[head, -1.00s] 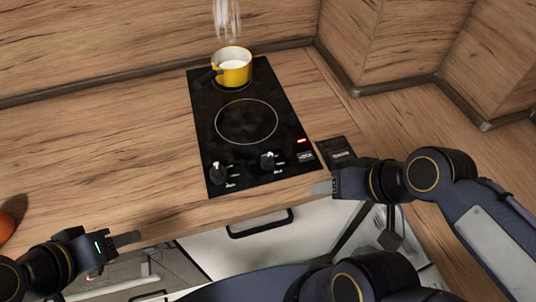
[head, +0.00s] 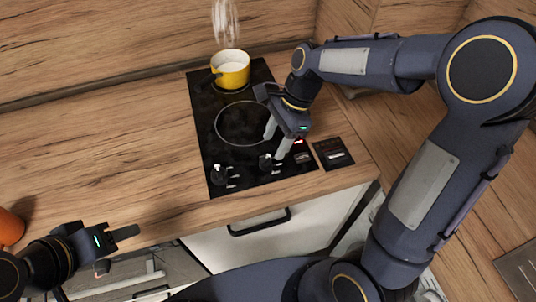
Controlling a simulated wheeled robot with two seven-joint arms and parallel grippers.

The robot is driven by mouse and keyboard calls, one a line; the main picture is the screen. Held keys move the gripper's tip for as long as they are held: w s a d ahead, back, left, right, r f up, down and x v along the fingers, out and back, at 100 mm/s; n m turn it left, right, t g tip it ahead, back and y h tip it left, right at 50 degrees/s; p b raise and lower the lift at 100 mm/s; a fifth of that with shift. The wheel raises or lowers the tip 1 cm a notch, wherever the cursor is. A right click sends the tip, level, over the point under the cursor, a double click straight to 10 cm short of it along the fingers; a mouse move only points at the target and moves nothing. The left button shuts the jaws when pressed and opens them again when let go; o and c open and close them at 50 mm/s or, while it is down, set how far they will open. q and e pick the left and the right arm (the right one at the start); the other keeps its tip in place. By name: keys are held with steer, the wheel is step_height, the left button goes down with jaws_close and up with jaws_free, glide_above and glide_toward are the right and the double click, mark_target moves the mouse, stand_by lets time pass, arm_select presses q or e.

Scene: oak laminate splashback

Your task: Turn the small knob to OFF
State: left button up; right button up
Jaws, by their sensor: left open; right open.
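The black cooktop (head: 205,120) is set in the wooden counter and has two knobs along its front edge. The left knob (head: 216,174) and the right knob (head: 266,163) each have small white markings beside them, too small to read. I cannot tell which knob is the smaller. My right gripper (head: 275,143) is open and points down over the cooktop, its fingertips just above and behind the right knob. A red light (head: 298,142) glows to the right of it. My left gripper (head: 124,233) is open and empty in front of the counter at the lower left.
A yellow pot (head: 231,70) with white contents steams on the rear burner. A dark panel (head: 333,152) lies right of the cooktop. An orange object (head: 10,227) is at the far left. The counter left of the cooktop is clear.

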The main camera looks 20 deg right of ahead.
mark_target(268, 157)
steer(key=x, duration=0.6)
steer(key=shift+c, duration=0.4)
steer(key=c, duration=0.9)
